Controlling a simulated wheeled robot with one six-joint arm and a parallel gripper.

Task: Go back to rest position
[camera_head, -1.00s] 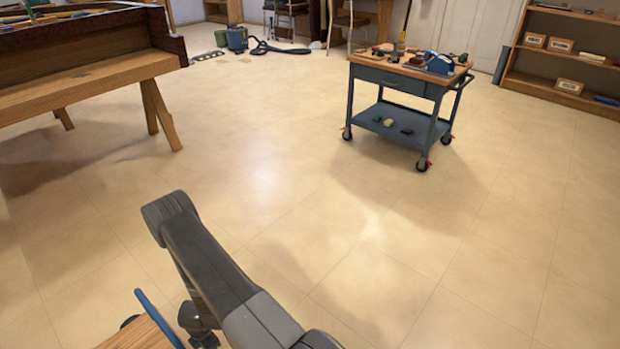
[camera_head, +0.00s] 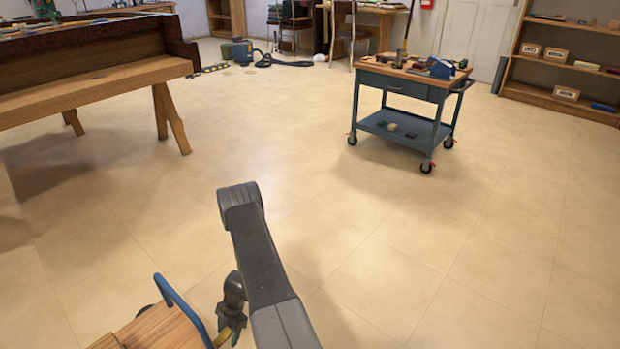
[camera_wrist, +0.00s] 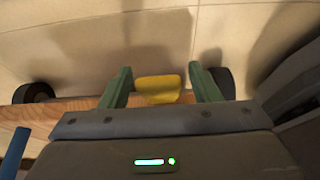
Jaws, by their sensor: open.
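My gripper (camera_wrist: 161,76) shows in the wrist view with its two green fingers apart. A yellow object (camera_wrist: 159,88) shows between the fingers, with a gap on each side. I cannot tell whether it rests on the wooden top below. In the head view, my grey arm reaches forward and its wrist bends down at the bottom, left of centre. The fingers are mostly hidden there, with a bit of yellow (camera_head: 224,338) beside the wrist.
A wooden-topped cart (camera_head: 150,332) with a blue handle (camera_head: 184,304) is close under my wrist. A blue tool trolley (camera_head: 405,92) stands ahead right. A wooden piano-like case (camera_head: 95,52) on trestle legs is at left. Shelves (camera_head: 565,95) stand far right. The middle floor is clear.

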